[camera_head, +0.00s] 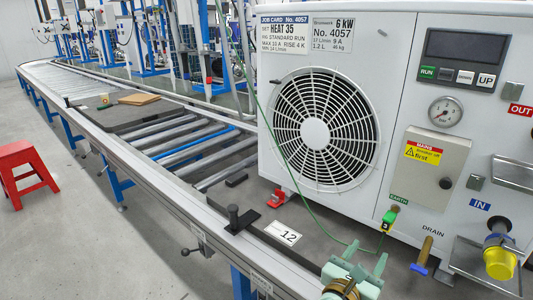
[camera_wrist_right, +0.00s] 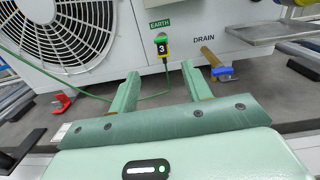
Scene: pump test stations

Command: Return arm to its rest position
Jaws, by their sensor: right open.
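My right gripper (camera_head: 365,256) is at the bottom of the head view, in front of the white heat pump unit (camera_head: 400,120). In the right wrist view the two green fingers of this gripper (camera_wrist_right: 160,72) are spread apart with nothing between them. The green earth clamp (camera_head: 390,217) sits at the EARTH label on the unit, with a green cable running from it. In the right wrist view the clamp (camera_wrist_right: 162,47) shows a tag with 3, beyond the fingertips and apart from them. My left gripper is not in view.
A drain valve with a blue handle (camera_head: 419,268) and a yellow-capped inlet (camera_head: 499,262) stick out at the unit's lower right. A red foot (camera_head: 277,199) is under the unit. A roller conveyor (camera_head: 190,145) runs off to the left. A red stool (camera_head: 25,168) stands on the floor.

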